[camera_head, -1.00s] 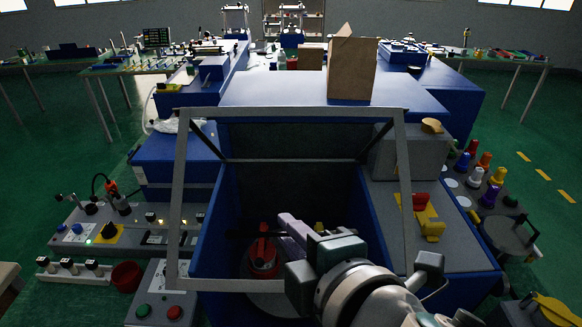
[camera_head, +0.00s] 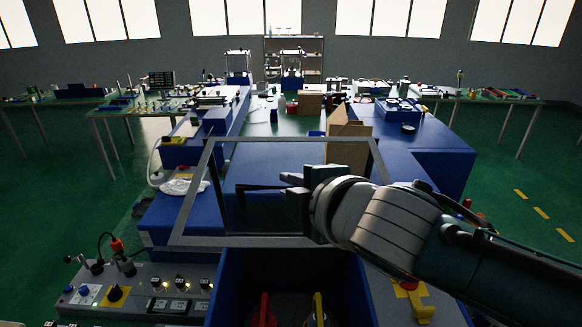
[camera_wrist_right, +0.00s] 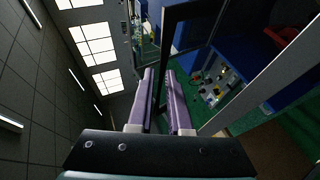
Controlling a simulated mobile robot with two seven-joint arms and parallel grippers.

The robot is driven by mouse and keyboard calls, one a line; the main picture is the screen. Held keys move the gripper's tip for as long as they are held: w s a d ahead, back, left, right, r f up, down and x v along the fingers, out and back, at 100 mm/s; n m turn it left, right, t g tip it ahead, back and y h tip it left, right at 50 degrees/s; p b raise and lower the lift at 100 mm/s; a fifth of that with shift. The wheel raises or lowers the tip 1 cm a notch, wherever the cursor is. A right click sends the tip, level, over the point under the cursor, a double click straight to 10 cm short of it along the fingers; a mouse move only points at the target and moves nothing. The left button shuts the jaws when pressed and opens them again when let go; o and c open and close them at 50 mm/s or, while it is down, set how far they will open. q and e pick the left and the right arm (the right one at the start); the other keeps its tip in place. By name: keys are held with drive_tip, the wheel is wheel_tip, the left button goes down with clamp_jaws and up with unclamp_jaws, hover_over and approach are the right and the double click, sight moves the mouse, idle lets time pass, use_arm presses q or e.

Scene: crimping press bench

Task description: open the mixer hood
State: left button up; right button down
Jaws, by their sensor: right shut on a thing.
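The mixer hood (camera_head: 240,241) is a grey rectangular frame. It stands raised and tilted above the blue mixer tub (camera_head: 228,285), whose opening shows below its lower bar. My right gripper (camera_head: 288,179) comes in from the right in front of the hood. Its purple fingers are closed on a dark bar, the hood handle (camera_head: 257,187), which sticks out to the left of them. In the right wrist view the handle (camera_wrist_right: 166,70) runs between the two fingers (camera_wrist_right: 158,95). The handle's right part is hidden behind my gripper. My left gripper is in neither view.
Red (camera_head: 264,310) and yellow (camera_head: 319,308) parts show inside the tub. A cardboard box (camera_head: 347,145) stands behind the hood. A control panel (camera_head: 135,292) with knobs lies at the left. My right forearm covers much of the right side.

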drive_tip(key=shift+w, duration=0.1)
idle(0.3)
drive_tip(key=c, duration=1)
unclamp_jaws()
drive_tip(key=shift+r, duration=0.1)
drive_tip(key=shift+s+d+r, duration=0.15)
drive_tip(key=shift+s, duration=0.2)
drive_tip(key=v, duration=0.9)
